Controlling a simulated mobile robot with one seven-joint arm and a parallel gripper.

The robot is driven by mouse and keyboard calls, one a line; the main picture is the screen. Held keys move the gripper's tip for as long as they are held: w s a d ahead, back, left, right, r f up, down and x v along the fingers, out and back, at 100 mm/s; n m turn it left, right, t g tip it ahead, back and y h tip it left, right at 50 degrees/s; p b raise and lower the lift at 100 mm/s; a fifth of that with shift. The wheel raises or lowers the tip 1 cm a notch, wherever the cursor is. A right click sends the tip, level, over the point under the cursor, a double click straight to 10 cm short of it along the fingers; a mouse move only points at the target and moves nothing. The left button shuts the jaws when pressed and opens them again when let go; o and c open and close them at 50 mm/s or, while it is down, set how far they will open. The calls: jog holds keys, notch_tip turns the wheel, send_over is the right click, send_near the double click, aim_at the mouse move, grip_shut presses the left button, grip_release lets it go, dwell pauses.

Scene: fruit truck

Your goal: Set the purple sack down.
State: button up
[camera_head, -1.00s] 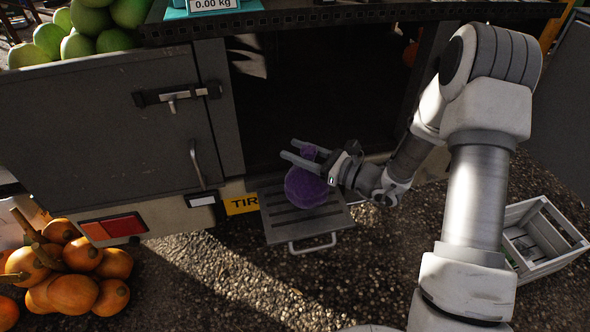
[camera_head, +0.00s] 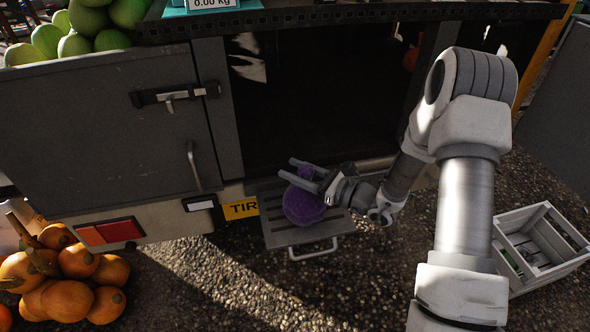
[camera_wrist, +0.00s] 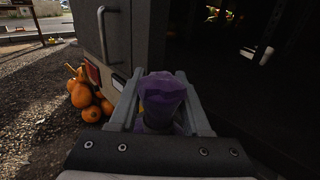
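The purple sack (camera_head: 303,208) is round and dark, with a narrow neck. In the head view it is over the slatted metal step (camera_head: 283,241) at the back of the truck. It looks upright and very low, but I cannot tell whether its underside touches the slats. My gripper (camera_head: 286,168) comes from the right, its fingers on either side of the neck. In the wrist view the sack's top (camera_wrist: 163,92) fills the space between the fingers of my gripper (camera_wrist: 160,76). The sack's lower body is hidden there.
The truck's dark open compartment (camera_head: 320,100) is behind the step. A grey door (camera_head: 100,130) is at left, with orange fruit (camera_head: 68,300) on the ground below. A pale crate (camera_head: 507,222) stands at right. Gravel in front of the step is clear.

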jog(key=o, duration=0.4)
jog(key=shift+r+p, duration=0.4)
jog(key=shift+r, duration=0.05)
jog(key=p+v, duration=0.2)
jog(key=v, duration=1)
jog(key=s+a+r+n+g+h, duration=0.2)
jog(key=s+r+n+g+h, duration=0.1)
jog(key=s+r+n+g, duration=0.3)
jog(key=s+a+r+n+g+h, duration=0.25)
jog(key=s+r+n+g, duration=0.2)
jog(key=s+n, duration=0.4)
jog(key=s+d+r+n+t+h, duration=0.1)
jog(key=d+r+n+t+h, duration=0.1)
jog(key=d+r+n+h, duration=0.1)
jog(key=s+d+r+n+t+h, duration=0.2)
jog(key=d+r+n+t+h, duration=0.1)
jog(key=r+h, duration=0.1)
jog(key=s+d+r+n+t+h, duration=0.2)
jog(key=d+r+n+h, duration=0.1)
jog(key=d, duration=0.1)
jog(key=shift+s+d+r, duration=0.1)
jog(key=shift+s+r, duration=0.05)
jog(key=shift+r, duration=0.15)
